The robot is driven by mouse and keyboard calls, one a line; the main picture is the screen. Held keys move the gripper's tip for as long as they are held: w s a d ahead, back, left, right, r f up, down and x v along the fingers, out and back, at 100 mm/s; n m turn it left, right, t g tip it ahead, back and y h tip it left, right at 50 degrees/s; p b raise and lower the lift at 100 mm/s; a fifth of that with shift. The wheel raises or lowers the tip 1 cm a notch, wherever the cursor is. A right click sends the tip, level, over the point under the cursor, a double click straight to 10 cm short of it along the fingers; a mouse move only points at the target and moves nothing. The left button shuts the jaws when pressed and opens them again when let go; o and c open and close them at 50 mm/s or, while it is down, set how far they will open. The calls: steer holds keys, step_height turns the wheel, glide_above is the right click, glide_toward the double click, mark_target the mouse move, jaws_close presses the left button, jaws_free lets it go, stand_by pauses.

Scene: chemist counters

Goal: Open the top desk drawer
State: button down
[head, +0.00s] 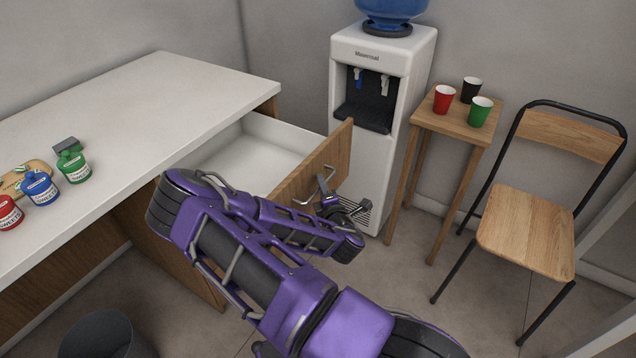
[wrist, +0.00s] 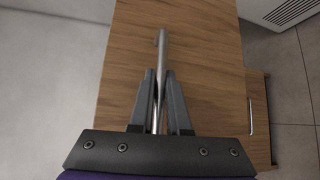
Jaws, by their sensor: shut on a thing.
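The top desk drawer stands pulled out from the white-topped desk (head: 150,95), with its white inside (head: 250,150) showing in the head view. Its wooden front (head: 338,150) carries a metal bar handle (head: 322,181), which also shows in the wrist view (wrist: 161,60). My gripper (head: 335,200) is at the drawer front, with its two fingers (wrist: 160,85) shut on the handle. My arm hides part of the drawer front in the head view. The visible part of the drawer is empty.
A water dispenser (head: 400,75) stands close behind the drawer. A small wooden table (head: 455,128) holds red, black and green cups, beside a chair (head: 525,225). Labelled bottles (head: 73,166) stand on the desk. A dark bin (head: 100,338) is at the lower left. A lower front with handle (wrist: 257,115) shows too.

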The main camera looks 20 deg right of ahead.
stand_by(0.3)
steer(key=c, duration=0.9)
jaws_free()
steer(key=p+v, duration=0.4)
steer(key=v, duration=1.3)
steer(key=shift+s, duration=0.25)
steer(key=shift+r, duration=0.1)
